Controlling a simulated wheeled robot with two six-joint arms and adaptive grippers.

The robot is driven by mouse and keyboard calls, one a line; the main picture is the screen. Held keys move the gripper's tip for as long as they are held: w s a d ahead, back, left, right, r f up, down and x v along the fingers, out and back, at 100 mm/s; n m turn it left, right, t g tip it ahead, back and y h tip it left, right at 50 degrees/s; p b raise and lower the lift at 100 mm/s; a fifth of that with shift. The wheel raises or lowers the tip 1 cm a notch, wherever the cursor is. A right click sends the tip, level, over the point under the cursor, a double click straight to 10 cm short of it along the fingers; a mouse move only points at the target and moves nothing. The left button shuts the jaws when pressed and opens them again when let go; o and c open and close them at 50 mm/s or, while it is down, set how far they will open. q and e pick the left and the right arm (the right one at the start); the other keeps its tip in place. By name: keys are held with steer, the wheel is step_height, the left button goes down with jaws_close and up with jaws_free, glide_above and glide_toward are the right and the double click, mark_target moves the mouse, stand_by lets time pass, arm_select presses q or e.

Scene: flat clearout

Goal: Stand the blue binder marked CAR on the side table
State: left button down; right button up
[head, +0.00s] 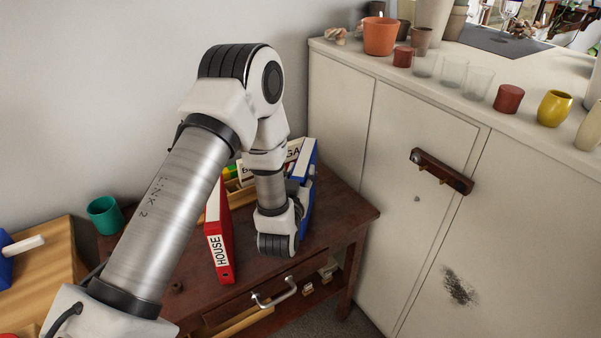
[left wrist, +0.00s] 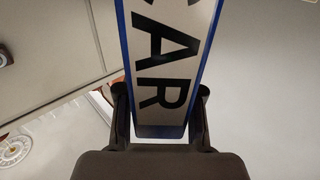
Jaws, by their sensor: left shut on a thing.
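The blue binder (head: 309,157) is upright at the right part of the dark side table (head: 345,215), partly hidden by my left arm. In the left wrist view its white spine label reads CAR (left wrist: 165,50). My left gripper (left wrist: 160,112) is shut on the binder, one finger on each side of the spine. In the head view the left gripper (head: 299,190) is mostly hidden behind its own wrist. I cannot tell whether the binder's bottom edge touches the tabletop. My right gripper is not in view.
A red binder marked HOUSE (head: 217,240) stands left of my wrist. Behind it is a wooden box (head: 243,186) with files. A green cup (head: 105,215) sits at the table's left. The white cabinet (head: 400,180), with pots on top, stands to the right.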

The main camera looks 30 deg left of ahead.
arm_select(q)
steer(key=shift+f+b, duration=0.45)
steer(key=shift+f, duration=0.1)
steer(key=c, duration=0.7)
jaws_free()
steer(key=shift+o, duration=0.2)
steer(key=v, duration=0.7)
steer(key=shift+s, duration=0.25)
